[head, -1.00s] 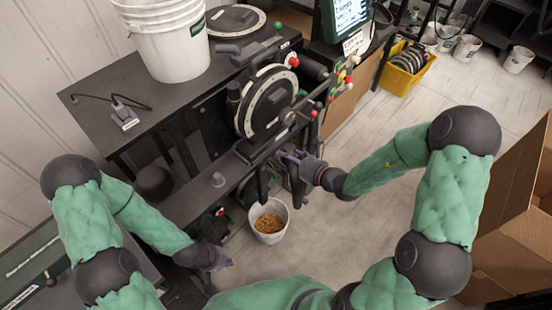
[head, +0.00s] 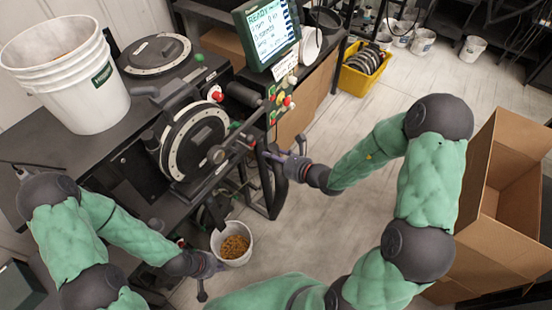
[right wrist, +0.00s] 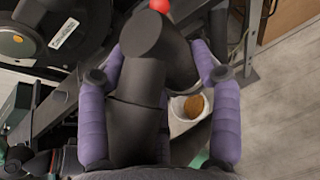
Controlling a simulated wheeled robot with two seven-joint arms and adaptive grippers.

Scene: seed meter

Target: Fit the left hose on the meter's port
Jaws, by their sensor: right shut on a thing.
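The seed meter (head: 193,142), a dark machine with a round, pale-rimmed disc, stands on the bench left of centre in the head view. My right gripper (head: 292,165) is to the right of the disc, beside the bench frame. In the right wrist view, my right gripper (right wrist: 160,115) has its purple fingers on both sides of a thick dark hose-like piece (right wrist: 138,95) and is shut on it. Whether this is the left hose is unclear, and its port is not distinguishable. My left gripper (head: 212,266) is low beside the bucket of grain; its fingers are too small to read.
The bucket of grain (head: 233,243) is below the meter and also shows in the right wrist view (right wrist: 187,107). An open cardboard box (head: 490,215) is at right.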

